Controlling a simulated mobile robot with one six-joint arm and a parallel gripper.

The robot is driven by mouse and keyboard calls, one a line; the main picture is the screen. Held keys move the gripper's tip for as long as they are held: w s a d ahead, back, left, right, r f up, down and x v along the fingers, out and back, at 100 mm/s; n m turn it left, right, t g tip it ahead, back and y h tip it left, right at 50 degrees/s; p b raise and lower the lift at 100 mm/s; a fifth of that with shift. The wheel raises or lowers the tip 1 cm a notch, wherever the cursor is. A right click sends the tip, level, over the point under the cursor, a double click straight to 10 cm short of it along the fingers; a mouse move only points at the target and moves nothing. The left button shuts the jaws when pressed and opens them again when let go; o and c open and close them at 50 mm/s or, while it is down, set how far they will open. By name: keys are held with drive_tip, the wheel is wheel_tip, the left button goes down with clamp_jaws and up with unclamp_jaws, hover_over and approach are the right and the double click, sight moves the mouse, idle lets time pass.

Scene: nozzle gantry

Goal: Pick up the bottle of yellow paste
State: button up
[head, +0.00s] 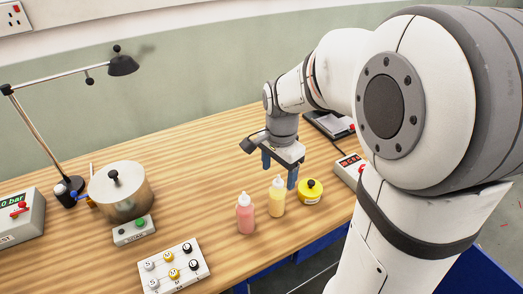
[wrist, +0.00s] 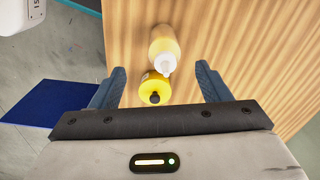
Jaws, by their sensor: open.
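The bottle of yellow paste (head: 277,197) stands upright on the wooden table, pale yellow with a white nozzle tip. In the wrist view the bottle (wrist: 164,46) is seen from above, just beyond the fingertips and roughly midway between them. My gripper (head: 279,170) is open and empty above the table, behind the bottle in the head view; its two blue fingers (wrist: 162,78) are spread in the wrist view. A yellow pot with a black knob (head: 310,191) stands right of the bottle. In the wrist view this pot (wrist: 155,90) lies between the fingers, nearer the palm.
A pink bottle (head: 245,213) stands close left of the yellow bottle. A red-display box (head: 350,168) is at the right. A metal pot (head: 120,192), a button panel (head: 174,265) and a lamp (head: 122,65) are at the left.

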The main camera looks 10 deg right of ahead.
sight(279, 181)
drive_tip(key=shift+w+f+m, duration=0.1)
drive_tip(key=shift+w+m, duration=0.4)
drive_tip(key=shift+w+f, duration=0.1)
drive_tip(key=shift+f, duration=0.15)
drive_tip(key=f, duration=0.5)
drive_tip(key=f+p, duration=0.1)
drive_tip(key=f, duration=0.1)
drive_tip(key=shift+d+f, duration=0.2)
drive_tip(key=shift+d, duration=0.1)
drive_tip(key=c, duration=1.2)
